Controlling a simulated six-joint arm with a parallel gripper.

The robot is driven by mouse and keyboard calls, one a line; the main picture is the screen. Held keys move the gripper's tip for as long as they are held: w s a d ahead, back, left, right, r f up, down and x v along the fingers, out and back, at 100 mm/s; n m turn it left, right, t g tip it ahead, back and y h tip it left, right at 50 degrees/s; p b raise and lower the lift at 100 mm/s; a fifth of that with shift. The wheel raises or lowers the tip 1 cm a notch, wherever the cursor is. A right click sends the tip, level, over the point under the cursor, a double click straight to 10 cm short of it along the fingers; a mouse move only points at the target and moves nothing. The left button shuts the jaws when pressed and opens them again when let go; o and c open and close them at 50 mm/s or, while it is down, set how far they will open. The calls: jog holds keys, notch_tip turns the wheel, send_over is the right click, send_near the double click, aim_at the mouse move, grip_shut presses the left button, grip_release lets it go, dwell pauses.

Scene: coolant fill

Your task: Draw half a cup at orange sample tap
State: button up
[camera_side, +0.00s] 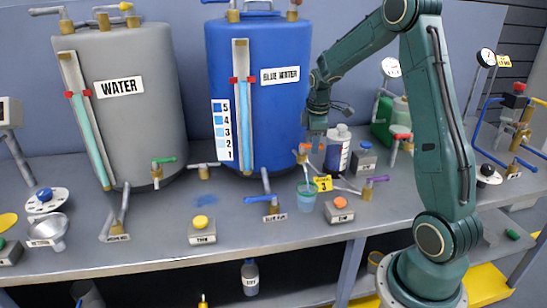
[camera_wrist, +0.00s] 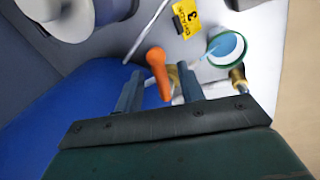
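The orange tap handle (camera_side: 304,147) is on the front of the blue tank, low on its right side. In the wrist view the orange handle (camera_wrist: 157,70) lies between my two fingers, with a gap on each side. My gripper (camera_side: 316,143) points down at this tap and is open; it shows in the wrist view (camera_wrist: 160,88). A small clear cup (camera_side: 307,199) stands upright on the bench below the tap. In the wrist view the cup (camera_wrist: 228,48) has a green rim and pale blue inside; its exact level is unclear.
A yellow tag marked 3 (camera_side: 323,184) stands beside the cup. A purple-handled tap (camera_side: 377,179), a blue-handled tap (camera_side: 262,199) and an orange button box (camera_side: 339,210) are close by.

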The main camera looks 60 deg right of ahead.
grip_shut()
jog(key=shift+d+n, duration=0.1)
jog(key=shift+n, duration=0.2)
jog(key=shift+w+d+n, duration=0.2)
jog(key=shift+d+n, duration=0.05)
jog(key=shift+n, duration=0.85)
grip_release()
